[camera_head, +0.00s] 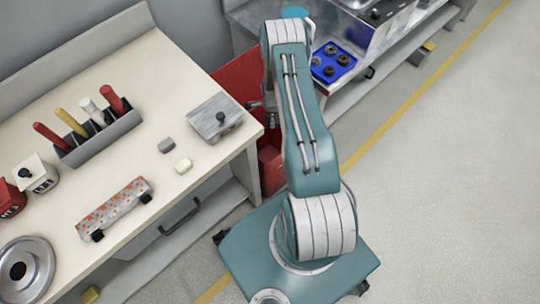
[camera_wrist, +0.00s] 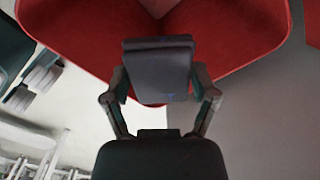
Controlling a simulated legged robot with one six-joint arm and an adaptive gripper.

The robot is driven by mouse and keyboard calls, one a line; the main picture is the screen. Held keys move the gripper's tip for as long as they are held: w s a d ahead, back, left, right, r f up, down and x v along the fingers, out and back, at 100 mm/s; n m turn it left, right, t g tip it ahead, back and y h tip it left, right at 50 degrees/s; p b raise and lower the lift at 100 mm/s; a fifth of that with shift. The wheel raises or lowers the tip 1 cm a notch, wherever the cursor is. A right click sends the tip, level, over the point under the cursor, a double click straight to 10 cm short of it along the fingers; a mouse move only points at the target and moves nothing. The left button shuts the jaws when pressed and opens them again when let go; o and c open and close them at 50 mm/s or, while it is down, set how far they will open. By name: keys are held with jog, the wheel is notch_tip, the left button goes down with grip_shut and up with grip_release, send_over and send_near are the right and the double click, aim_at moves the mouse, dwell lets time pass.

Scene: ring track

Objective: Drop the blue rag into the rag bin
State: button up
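My gripper (camera_wrist: 158,72) fills the middle of the wrist view, with a linkage on each side and a dark block at its end. I cannot tell whether its fingers are apart or together. A tiny blue spot shows at the block's lower edge; I cannot tell whether it is rag. A large red container (camera_wrist: 225,35), seemingly the rag bin, lies behind the gripper and reaches both sides of the view. In the head view red panels (camera_head: 238,76) show beside the bench, partly hidden by my arm. I see no clear blue rag in either view.
The left workbench (camera_head: 150,80) holds a tool rack (camera_head: 98,135), a grey metal block (camera_head: 214,117), a patterned skateboard-like piece (camera_head: 114,208) and a metal disc (camera_head: 24,270). A blue tray (camera_head: 332,62) of dark round parts is on the far bench. The floor at right is clear.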

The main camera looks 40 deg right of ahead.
jog(key=shift+o, duration=1.4)
notch_tip(320, 180, up, 12)
